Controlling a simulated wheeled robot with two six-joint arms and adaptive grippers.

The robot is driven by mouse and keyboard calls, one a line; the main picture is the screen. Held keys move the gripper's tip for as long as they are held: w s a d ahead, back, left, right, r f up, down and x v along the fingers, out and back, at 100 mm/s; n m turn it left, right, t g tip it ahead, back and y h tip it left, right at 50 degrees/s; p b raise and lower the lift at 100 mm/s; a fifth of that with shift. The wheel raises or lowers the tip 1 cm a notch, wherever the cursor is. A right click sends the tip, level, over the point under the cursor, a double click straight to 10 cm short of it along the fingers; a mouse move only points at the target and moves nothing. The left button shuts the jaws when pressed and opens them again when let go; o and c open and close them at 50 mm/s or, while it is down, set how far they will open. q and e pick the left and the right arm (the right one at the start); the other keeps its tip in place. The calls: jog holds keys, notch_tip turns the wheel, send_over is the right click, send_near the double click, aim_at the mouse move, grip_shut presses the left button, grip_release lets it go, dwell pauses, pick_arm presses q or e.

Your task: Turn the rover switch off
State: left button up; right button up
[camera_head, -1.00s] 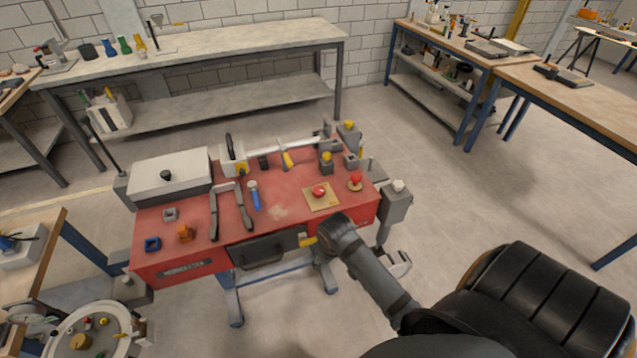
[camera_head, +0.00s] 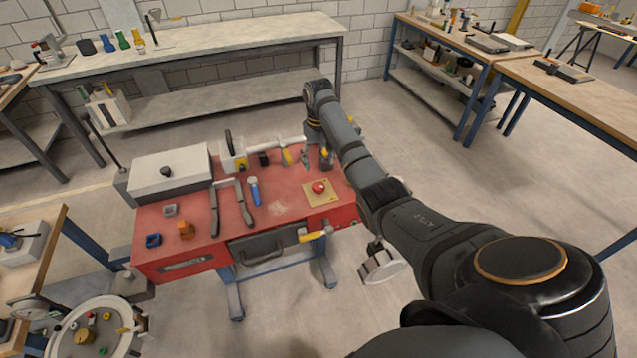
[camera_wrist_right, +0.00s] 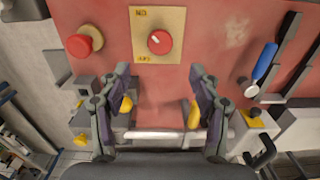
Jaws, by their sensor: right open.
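A red round knob (camera_head: 319,187) with a white mark sits on a tan plate near the right front of the red workbench top; this appears to be the rover switch. In the right wrist view the knob (camera_wrist_right: 160,42) is at top centre, and its plate (camera_wrist_right: 145,17) has small labels too blurred to read. My right gripper (camera_wrist_right: 160,72) is open and empty, its fingers pointing toward the plate edge, apart from the knob. My left gripper is not in view.
A second red knob (camera_wrist_right: 85,41) stands beside the plate in the wrist view. Yellow-handled parts (camera_wrist_right: 194,115) and a pale bar (camera_wrist_right: 165,134) lie beneath the gripper. A blue-handled tool (camera_head: 254,191) and a grey box (camera_head: 168,173) are further left on the workbench.

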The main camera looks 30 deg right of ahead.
aim_at(318, 186)
notch_tip(318, 186, down, 10)
jog(key=shift+f+p, duration=0.2)
jog(key=shift+p, duration=0.35)
jog(key=shift+c, duration=0.3)
jog(key=c, duration=1.1)
